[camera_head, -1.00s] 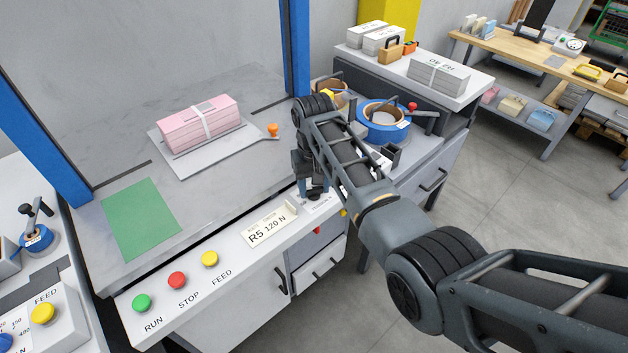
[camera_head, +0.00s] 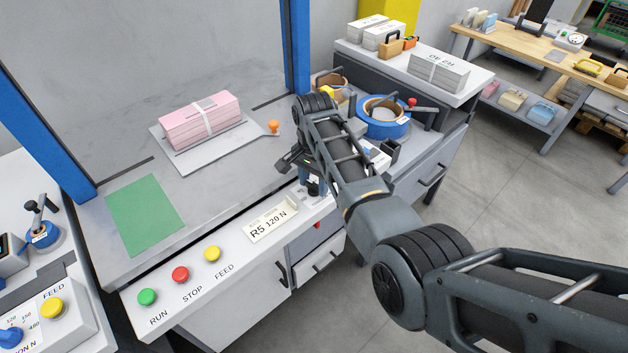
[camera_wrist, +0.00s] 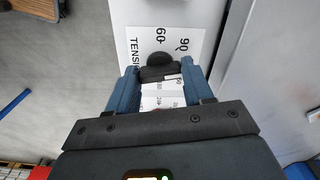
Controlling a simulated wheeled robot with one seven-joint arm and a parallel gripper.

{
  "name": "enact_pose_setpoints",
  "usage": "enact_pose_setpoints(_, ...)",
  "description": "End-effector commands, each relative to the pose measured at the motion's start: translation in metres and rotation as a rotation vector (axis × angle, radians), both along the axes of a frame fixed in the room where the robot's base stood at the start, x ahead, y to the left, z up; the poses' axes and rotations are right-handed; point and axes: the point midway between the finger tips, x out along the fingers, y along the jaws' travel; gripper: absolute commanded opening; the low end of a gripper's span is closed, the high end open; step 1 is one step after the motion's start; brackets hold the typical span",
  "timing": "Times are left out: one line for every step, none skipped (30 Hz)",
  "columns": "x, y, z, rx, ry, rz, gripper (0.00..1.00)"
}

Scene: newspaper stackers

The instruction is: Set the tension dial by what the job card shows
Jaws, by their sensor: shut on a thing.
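The job card (camera_head: 270,225) reads "R5 120 N" and sits on the white front panel, right of the buttons. My gripper (camera_head: 313,188) is at the panel's right end, beyond the card. In the wrist view my gripper's two blue fingers (camera_wrist: 158,82) stand on either side of the black knob of the tension dial (camera_wrist: 158,64), shut on it. I cannot tell which mark the knob points to.
Green (camera_head: 147,297), red (camera_head: 180,274) and yellow (camera_head: 212,254) buttons line the panel. A pink bundle (camera_head: 205,120) lies on a grey plate behind. A blue tape roll (camera_head: 385,128) stands close to my arm on the right. A blue post (camera_head: 296,50) rises behind my gripper.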

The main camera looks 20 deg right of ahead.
Motion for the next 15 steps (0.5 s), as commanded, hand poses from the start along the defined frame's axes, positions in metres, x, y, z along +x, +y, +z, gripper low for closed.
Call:
enact_pose_setpoints(0.0011, 0.0002, 0.0010, 0.000, -0.004, -0.030, 0.21)
enact_pose_setpoints(0.0012, 0.0002, 0.0010, 0.000, -0.004, -0.049, 0.21)
enact_pose_setpoints(0.0011, 0.0001, 0.0010, 0.000, -0.004, -0.073, 0.21)
enact_pose_setpoints(0.0011, -0.0001, 0.0010, 0.000, -0.004, -0.089, 0.21)
enact_pose_setpoints(0.0011, -0.0003, 0.0010, -0.001, -0.004, -0.105, 0.21)
enact_pose_setpoints(0.0011, -0.0004, 0.0010, -0.001, -0.004, -0.123, 0.21)
enact_pose_setpoints(0.0011, -0.0005, 0.0010, -0.001, -0.004, -0.136, 0.21)
enact_pose_setpoints(0.0011, -0.0005, 0.0010, -0.001, -0.004, -0.147, 0.21)
enact_pose_setpoints(0.0012, -0.0006, 0.0010, -0.001, -0.004, -0.161, 0.21)
enact_pose_setpoints(0.0012, -0.0006, 0.0010, -0.001, -0.004, -0.170, 0.21)
enact_pose_setpoints(0.0012, -0.0007, 0.0011, -0.001, -0.004, -0.178, 0.21)
enact_pose_setpoints(0.0012, -0.0007, 0.0011, -0.001, -0.004, -0.187, 0.21)
enact_pose_setpoints(0.0013, -0.0008, 0.0011, -0.001, -0.004, -0.193, 0.21)
enact_pose_setpoints(0.0012, -0.0008, 0.0011, -0.001, -0.004, -0.198, 0.21)
enact_pose_setpoints(0.0012, -0.0008, 0.0011, -0.001, -0.004, -0.204, 0.21)
